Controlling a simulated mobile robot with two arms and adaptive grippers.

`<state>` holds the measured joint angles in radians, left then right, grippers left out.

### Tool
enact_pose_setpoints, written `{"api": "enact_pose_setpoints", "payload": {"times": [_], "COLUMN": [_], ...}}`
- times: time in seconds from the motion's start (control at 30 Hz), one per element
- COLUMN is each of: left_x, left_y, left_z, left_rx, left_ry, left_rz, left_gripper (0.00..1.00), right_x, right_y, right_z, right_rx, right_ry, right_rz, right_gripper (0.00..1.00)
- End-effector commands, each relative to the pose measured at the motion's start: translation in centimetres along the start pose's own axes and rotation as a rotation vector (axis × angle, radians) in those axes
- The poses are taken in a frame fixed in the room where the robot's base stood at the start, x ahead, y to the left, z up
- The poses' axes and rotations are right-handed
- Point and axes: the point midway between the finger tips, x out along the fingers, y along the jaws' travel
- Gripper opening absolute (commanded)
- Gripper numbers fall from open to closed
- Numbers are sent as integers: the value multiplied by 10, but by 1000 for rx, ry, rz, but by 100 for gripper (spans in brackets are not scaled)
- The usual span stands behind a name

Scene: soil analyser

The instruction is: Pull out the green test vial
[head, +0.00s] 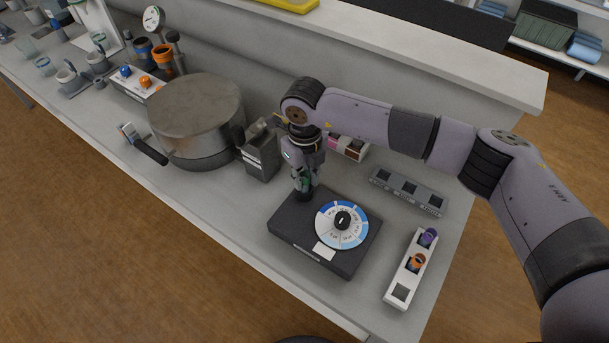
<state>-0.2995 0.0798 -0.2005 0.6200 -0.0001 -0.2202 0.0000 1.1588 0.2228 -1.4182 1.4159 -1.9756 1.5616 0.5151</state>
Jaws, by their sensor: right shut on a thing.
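My right gripper (303,190) points down over the back left corner of the black analyser box (300,243), which has a blue and white dial (342,223) on top. The gripper is shut on the green test vial (305,182), of which only a little green shows between the fingers. The vial's lower end is hidden, so I cannot tell whether it is still inside the analyser. My left gripper is out of view.
A white rack (400,292) at the right holds a purple vial (428,238) and an orange vial (416,262), with an empty front slot. A grey slotted rack (409,190) lies behind it. A large metal pot (196,115) and a grey container (261,155) stand left of the gripper.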

Motion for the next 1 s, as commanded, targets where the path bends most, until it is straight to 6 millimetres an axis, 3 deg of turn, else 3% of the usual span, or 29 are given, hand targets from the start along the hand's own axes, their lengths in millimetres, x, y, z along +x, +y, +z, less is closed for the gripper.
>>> {"api": "enact_pose_setpoints", "payload": {"times": [1.0], "left_x": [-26], "left_y": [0], "left_z": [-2], "left_rx": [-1], "left_ry": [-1], "left_rz": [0], "left_gripper": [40], "right_x": [-53], "right_y": [0], "right_z": [0], "right_rx": [1], "right_ry": [-1], "right_rz": [0], "right_gripper": [0]}}
